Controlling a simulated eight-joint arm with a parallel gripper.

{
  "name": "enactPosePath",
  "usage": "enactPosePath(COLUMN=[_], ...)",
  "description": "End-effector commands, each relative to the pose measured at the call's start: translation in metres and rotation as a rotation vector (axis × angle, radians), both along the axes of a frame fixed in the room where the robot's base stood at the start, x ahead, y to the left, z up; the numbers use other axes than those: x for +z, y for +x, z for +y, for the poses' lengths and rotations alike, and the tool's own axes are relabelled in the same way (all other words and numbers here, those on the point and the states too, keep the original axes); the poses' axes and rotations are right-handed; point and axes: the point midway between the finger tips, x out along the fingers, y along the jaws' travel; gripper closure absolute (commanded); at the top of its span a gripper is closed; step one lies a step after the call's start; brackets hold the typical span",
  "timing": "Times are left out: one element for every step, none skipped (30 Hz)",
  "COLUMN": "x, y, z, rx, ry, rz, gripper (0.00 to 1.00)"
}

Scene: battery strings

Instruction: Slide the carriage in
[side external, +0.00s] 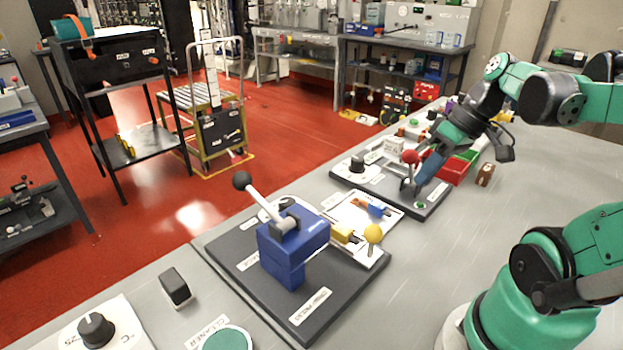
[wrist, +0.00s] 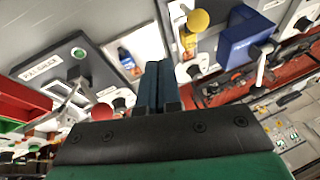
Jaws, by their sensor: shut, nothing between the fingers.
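The blue press (side external: 290,245) stands on a dark base plate, with a black-knobbed lever raised to the upper left. Beside it is what looks like the carriage, a pale sliding piece (side external: 366,257) with a yellow ball knob (side external: 373,233) and a yellow block (side external: 341,232). In the wrist view the yellow knob (wrist: 198,20) and blue press (wrist: 243,42) are at the top. My gripper (side external: 415,189) is shut and empty, pointing down at the neighbouring gauge plate, close to a red ball knob (side external: 410,157); contact is unclear. Its blue fingers (wrist: 159,82) are together in the wrist view.
A white sheet (side external: 362,211) with a small blue item lies between the press and the gauge plate (side external: 432,207). Red and green bins (side external: 455,170) and a brown block (side external: 485,175) stand beyond my gripper.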

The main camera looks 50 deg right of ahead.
Motion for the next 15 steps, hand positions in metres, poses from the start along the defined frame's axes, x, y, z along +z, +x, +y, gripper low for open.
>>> enactPosePath(x=[0.004,0.007,0.010,0.012,0.014,0.016,0.017,0.018,0.018,0.018,0.017,0.015,0.013,0.010,0.006], y=[-0.009,-0.013,-0.018,-0.022,-0.025,-0.028,-0.030,-0.031,-0.032,-0.032,-0.032,-0.031,-0.030,-0.028,-0.026], z=[-0.010,-0.014,-0.018,-0.020,-0.022,-0.024,-0.026,-0.026,-0.027,-0.027,-0.026,-0.025,-0.025,-0.023,-0.022], rx=[-0.011,-0.007,0.001,0.006,0.010,0.015,0.018,0.021,0.025,0.027,0.029,0.031,0.032,0.032,0.033], ry=[0.036,0.057,0.078,0.091,0.102,0.113,0.120,0.123,0.128,0.130,0.132,0.132,0.131,0.131,0.130], rz=[-0.017,-0.031,-0.049,-0.062,-0.075,-0.088,-0.098,-0.105,-0.111,-0.114,-0.117,-0.117,-0.117,-0.117,-0.116], gripper=[1.00,1.00,1.00,1.00,1.00,1.00,1.00,1.00,1.00,1.00,1.00,1.00,1.00,1.00,1.00])
